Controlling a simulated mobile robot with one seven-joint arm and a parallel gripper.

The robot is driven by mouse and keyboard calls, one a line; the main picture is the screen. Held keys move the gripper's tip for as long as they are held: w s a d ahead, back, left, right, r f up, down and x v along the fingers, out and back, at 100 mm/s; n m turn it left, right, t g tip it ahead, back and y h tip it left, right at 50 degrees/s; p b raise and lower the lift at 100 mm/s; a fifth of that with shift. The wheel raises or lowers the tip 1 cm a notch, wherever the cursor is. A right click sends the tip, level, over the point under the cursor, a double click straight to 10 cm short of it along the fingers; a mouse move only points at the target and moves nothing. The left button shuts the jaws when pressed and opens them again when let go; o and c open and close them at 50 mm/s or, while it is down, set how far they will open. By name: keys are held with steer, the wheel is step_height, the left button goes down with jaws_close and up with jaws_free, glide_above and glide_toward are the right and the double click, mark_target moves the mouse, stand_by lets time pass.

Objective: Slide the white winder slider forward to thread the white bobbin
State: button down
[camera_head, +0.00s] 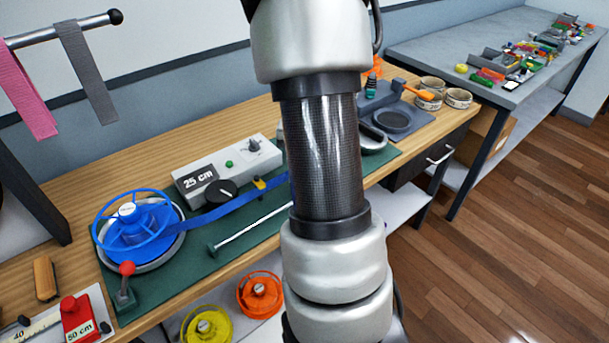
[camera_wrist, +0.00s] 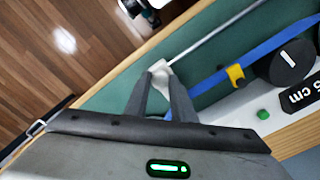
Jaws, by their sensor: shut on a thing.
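In the wrist view my gripper (camera_wrist: 163,85) is shut on a small white piece, apparently the white winder slider (camera_wrist: 160,68), at the end of the visible part of a thin pale rail (camera_wrist: 208,40). In the head view the rail (camera_head: 250,222) runs across the green base (camera_head: 165,285) and passes behind my arm, which hides my gripper and the slider. I cannot make out the white bobbin for certain; a pale-rimmed part (camera_head: 373,138) shows just right of my arm, partly covered.
A blue reel (camera_head: 135,232) feeds a blue strap (camera_head: 222,210) past a yellow guide (camera_head: 259,184) and a grey box reading 25 cm (camera_head: 225,165). A red-knobbed lever (camera_head: 126,268) stands at the front left. Orange (camera_head: 259,292) and yellow (camera_head: 205,325) reels lie below the bench.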

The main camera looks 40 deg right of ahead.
steer(key=c, duration=1.5)
jaws_free()
steer(key=shift+d, duration=0.35)
steer(key=shift+a+r, duration=0.1)
steer(key=shift+r, duration=0.3)
step_height(320, 180, up, 17)
steer(key=shift+f+p, duration=0.15)
steer(key=shift+p, duration=1.05)
